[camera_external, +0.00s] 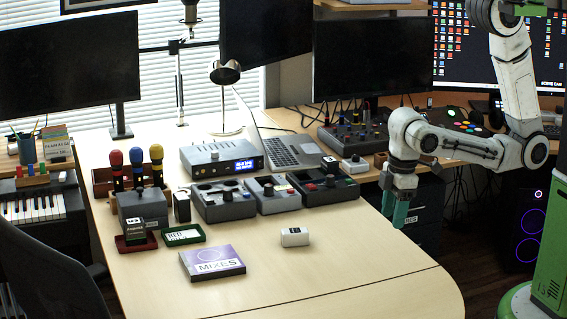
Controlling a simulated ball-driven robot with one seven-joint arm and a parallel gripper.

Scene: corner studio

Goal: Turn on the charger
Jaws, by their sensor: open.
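Several grey desktop devices stand in a row across the middle of the desk, and I cannot tell for sure which is the charger. The left grey device (222,203) has round and slot-like recesses on top. The middle grey device (270,197) has a knob with a red spot on it. The right grey device (324,188) has an open-looking top with a red part. Any switch is too small to make out. My gripper (395,210) is open and empty, pointing down by the desk's right edge, right of these devices and apart from them.
The desk (350,260) is clear at front right. A small white box (295,237) and a purple MIXES box (212,262) lie in front. Red, blue and yellow microphones (136,158) stand left. A silver unit (222,158) and laptop (290,150) stand behind.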

